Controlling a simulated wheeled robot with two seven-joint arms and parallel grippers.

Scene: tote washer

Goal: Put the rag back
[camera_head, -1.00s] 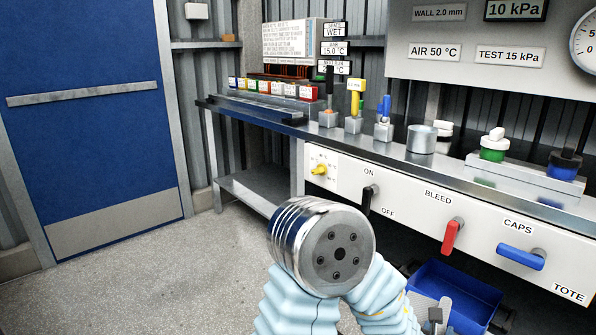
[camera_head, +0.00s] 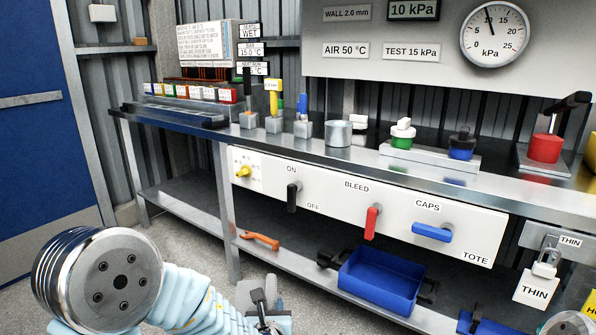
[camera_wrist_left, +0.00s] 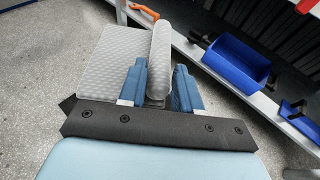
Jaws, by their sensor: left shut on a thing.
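The rag (camera_wrist_left: 120,50) is a light grey, textured cloth with a folded ridge. In the left wrist view it is pinched between the blue fingers of my left gripper (camera_wrist_left: 158,88) and spreads out beyond them, mostly to the left. In the head view my left gripper (camera_head: 264,305) is at the bottom, in front of the bench's lower shelf, partly cut off by the frame edge. It is shut on the rag, which shows there only as a small pale patch. My right gripper is out of view. No empty rag holder can be made out.
The steel bench (camera_head: 300,150) carries coloured caps and tools above a front panel with levers. Its lower shelf (camera_head: 200,210) holds an orange tool (camera_head: 260,240) and a blue bin (camera_head: 378,280). Floor at left is clear.

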